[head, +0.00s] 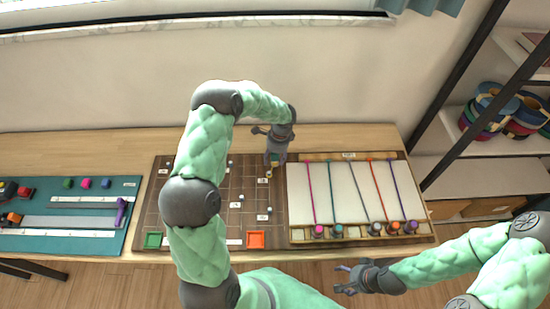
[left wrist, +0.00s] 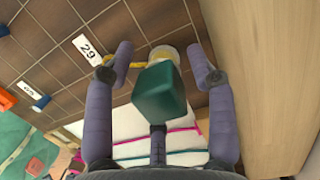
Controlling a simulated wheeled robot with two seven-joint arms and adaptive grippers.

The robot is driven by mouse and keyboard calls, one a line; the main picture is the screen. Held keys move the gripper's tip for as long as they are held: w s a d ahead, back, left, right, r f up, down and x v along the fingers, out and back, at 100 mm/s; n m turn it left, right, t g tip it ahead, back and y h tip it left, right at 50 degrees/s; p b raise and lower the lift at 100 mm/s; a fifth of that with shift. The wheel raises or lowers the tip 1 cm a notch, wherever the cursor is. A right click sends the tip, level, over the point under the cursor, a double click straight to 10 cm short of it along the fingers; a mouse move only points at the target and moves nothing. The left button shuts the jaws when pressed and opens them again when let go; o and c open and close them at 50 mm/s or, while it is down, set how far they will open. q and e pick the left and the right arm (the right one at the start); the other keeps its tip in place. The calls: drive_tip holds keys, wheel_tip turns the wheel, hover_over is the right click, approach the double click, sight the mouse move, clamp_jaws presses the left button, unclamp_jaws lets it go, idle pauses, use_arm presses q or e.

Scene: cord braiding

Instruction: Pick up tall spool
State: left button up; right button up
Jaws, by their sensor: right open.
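My left gripper (head: 275,155) points down at the back right part of the brown gridded board (head: 220,210). In the left wrist view its two fingers (left wrist: 161,62) are apart, with a dark green block-like piece (left wrist: 160,92) between them. A gap shows on each side of this piece. A pale round end (left wrist: 165,52) and a yellow strip show just behind it. I cannot tell for sure whether these are parts of one tall spool. My right gripper (head: 347,281) is open and empty in front of the table, below the white panel.
The white panel (head: 338,190) with several coloured cords and spools along its front edge lies right of the grid. Green (head: 153,240) and orange (head: 255,239) trays sit at the grid's front. A teal mat (head: 90,230) with small blocks lies left. A shelf stands right.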

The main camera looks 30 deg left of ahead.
use_arm(q)
drive_tip(key=c, duration=0.7)
drive_tip(key=shift+c, duration=0.2)
drive_tip(key=shift+r, duration=0.1)
drive_tip(key=shift+r, duration=0.5)
wheel_tip(320, 180, up, 2)
drive_tip(key=shift+r+p, duration=0.25)
drive_tip(key=shift+p, duration=0.15)
drive_tip(key=s+d+r, duration=0.3)
drive_tip(key=s+r, duration=0.1)
drive_tip(key=s, duration=0.2)
drive_tip(key=s+d+r+p, duration=0.1)
drive_tip(key=s+d+r, duration=0.3)
drive_tip(key=s+r, duration=0.1)
drive_tip(key=shift+s+r+p, duration=0.2)
drive_tip(key=shift+s+p, duration=0.1)
drive_tip(key=shift+s, duration=0.3)
